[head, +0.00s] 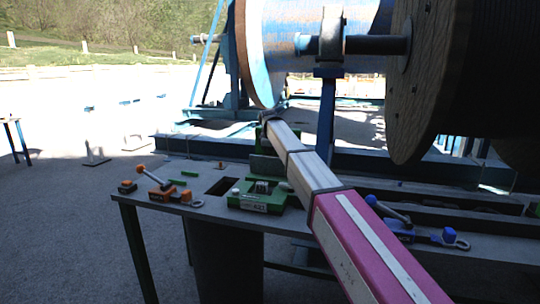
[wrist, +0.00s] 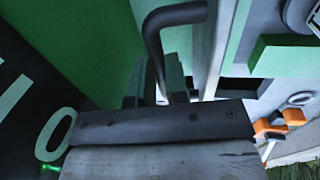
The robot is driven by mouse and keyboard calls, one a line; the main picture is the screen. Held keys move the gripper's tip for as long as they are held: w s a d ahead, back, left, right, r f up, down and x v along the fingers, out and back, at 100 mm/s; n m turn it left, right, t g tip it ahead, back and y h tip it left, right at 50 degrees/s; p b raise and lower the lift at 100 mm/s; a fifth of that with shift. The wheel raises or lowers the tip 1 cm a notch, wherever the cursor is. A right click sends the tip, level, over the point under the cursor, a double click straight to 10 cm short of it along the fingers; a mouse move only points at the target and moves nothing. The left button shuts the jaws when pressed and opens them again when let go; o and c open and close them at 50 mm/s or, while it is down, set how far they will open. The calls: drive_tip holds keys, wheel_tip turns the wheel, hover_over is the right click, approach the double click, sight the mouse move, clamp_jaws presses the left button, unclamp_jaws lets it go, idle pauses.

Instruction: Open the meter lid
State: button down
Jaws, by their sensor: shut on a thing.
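The green meter (head: 262,204) sits on the bench, with a pale label on its front. A green panel (head: 265,166) stands behind it, partly hidden by my arm; I cannot tell for sure that it is the lid. In the wrist view a green surface (wrist: 75,35) with a dark, pale-lettered label fills the left. A dark bent handle (wrist: 165,18) runs down to my gripper (wrist: 157,92). My gripper is shut on this handle; the grip itself is partly hidden by the gripper body. In the head view my arm hides the gripper.
The bench (head: 218,208) has a rectangular opening left of the meter. An orange-handled lever (head: 162,184) stands at left and a blue-handled lever (head: 390,212) at right. A large wooden cable reel (head: 433,75) and blue stand rise behind the bench.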

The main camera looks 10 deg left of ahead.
drive_tip(key=shift+w+f, duration=0.1)
drive_tip(key=shift+w, duration=0.35)
drive_tip(key=c, duration=1.1)
unclamp_jaws()
drive_tip(key=shift+w+d, duration=0.1)
drive_tip(key=shift+w, duration=0.05)
drive_tip(key=shift+s+r, duration=0.2)
drive_tip(key=shift+r, duration=0.1)
drive_tip(key=r, duration=0.3)
drive_tip(key=s+r, duration=0.1)
drive_tip(key=r, duration=0.2)
drive_tip(key=s+r, duration=0.1)
drive_tip(key=r, duration=0.3)
